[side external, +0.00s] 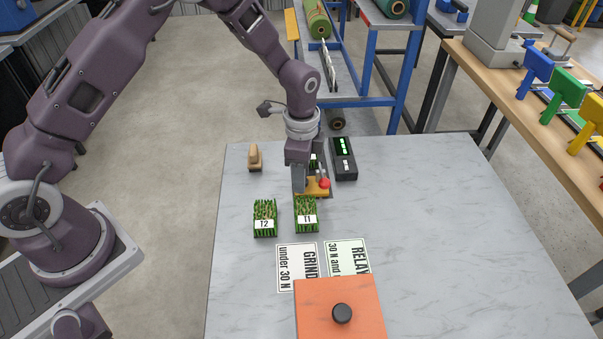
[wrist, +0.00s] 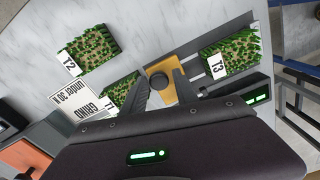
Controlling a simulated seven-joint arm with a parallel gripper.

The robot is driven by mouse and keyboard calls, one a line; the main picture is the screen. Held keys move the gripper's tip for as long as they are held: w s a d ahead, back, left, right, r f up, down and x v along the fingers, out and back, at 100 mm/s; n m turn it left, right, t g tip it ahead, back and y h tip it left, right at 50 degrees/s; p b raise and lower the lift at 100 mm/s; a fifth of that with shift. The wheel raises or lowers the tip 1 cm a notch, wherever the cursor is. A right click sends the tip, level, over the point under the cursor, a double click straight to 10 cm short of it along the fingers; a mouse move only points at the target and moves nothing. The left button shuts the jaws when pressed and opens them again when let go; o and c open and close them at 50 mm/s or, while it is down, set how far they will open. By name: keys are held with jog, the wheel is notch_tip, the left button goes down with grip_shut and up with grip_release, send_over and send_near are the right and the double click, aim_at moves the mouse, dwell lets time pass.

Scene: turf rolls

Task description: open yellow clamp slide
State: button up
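My gripper (side external: 310,184) points down at the slide. Turf piece T3 (wrist: 230,55) lies beside the slide, mostly hidden in the side view. Turf pieces T1 (side external: 306,206) and T2 (side external: 265,211) stand in front.
A black box with green lights (side external: 343,158) stands right of the clamp. A tan block (side external: 255,157) lies left. GRIND (side external: 298,268) and RELAY (side external: 347,257) cards and an orange lidded box (side external: 325,312) are in front. The right of the table (side external: 460,220) is clear.

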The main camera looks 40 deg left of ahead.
notch_tip(320, 180, up, 7)
jog(key=shift+r, duration=0.1)
dwell(0.3)
jog(key=s+a+r+n+t, duration=0.1)
jog(key=s+r+n, duration=0.1)
jog(key=r, duration=0.4)
jog(key=s+a+r+n+t, duration=0.1)
jog(key=s+r, duration=0.2)
jog(key=r, duration=0.2)
jog(key=s+a+r+n+t, duration=0.1)
jog(key=s+r+n, duration=0.3)
jog(key=s, duration=0.7)
jog(key=s+a+r+n+t, duration=0.2)
jog(key=s+r+n, duration=0.3)
jog(key=s, duration=0.6)
jog(key=shift+s+a+r+t, duration=0.2)
jog(key=shift+s+a+t, duration=0.05)
jog(key=shift+t, duration=0.05)
